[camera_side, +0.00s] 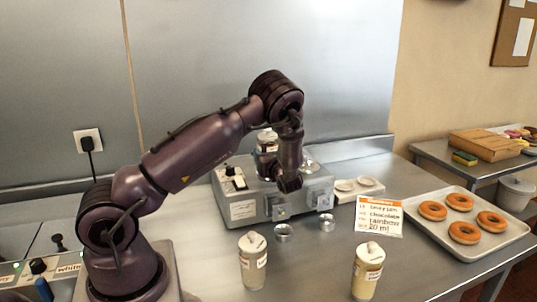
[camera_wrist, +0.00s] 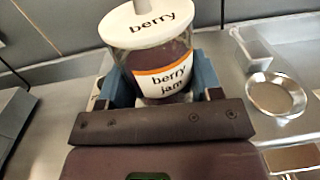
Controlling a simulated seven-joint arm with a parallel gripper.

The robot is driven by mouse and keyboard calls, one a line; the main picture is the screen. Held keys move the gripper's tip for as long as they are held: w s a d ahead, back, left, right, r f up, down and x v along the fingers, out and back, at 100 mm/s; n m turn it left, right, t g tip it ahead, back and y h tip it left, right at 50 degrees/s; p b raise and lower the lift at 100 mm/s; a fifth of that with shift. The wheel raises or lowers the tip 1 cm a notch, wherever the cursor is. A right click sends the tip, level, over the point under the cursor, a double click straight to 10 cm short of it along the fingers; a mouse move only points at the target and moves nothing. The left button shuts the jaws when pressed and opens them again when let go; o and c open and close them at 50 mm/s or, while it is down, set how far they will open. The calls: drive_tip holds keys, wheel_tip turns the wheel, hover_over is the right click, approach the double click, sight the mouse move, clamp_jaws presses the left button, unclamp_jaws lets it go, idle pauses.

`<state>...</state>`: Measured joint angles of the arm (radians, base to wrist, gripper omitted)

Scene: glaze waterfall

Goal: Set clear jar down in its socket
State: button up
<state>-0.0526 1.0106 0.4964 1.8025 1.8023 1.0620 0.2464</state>
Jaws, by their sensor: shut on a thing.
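The clear jar (camera_wrist: 160,60) has a white lid marked "berry", dark contents and an orange-edged "berry jam" label. My gripper (camera_wrist: 163,82) is shut on it, with a blue finger on each side of the jar in the wrist view. In the side view a white-lidded jar (camera_side: 267,141) shows partly behind my arm, above the back of a grey metal machine (camera_side: 243,211). My fingers are hidden there. I cannot tell which place is the jar's socket. The jar's underside is hidden in both views.
Two white-lidded jars (camera_side: 252,262) (camera_side: 367,270) stand at the front. Two small metal cups (camera_side: 283,233) (camera_side: 327,222) sit before the machine. A white two-place holder (camera_side: 357,188), an order card (camera_side: 379,214) and a doughnut tray (camera_side: 440,238) are to the right.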

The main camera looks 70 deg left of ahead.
drive_tip(key=shift+f, duration=0.1)
drive_tip(key=o, duration=1.3)
drive_tip(key=shift+f, duration=0.1)
drive_tip(key=shift+c, duration=0.2)
drive_tip(key=shift+d, duration=0.1)
drive_tip(key=d, duration=1.2)
drive_tip(key=s+d+n+g+h, duration=0.5)
drive_tip(key=s+d+n+h, duration=0.4)
drive_tip(key=s+n, duration=0.25)
drive_tip(key=s+d+r+n+t+h, duration=0.3)
drive_tip(key=d+r, duration=0.3)
drive_tip(key=r, duration=0.2)
drive_tip(key=s+d+r+n+t+h, duration=0.3)
drive_tip(key=d+r+t+h, duration=0.3)
drive_tip(key=r, duration=0.3)
drive_tip(key=shift+d+n+t, duration=0.3)
drive_tip(key=shift+d+n, duration=0.25)
drive_tip(key=shift+d, duration=0.1)
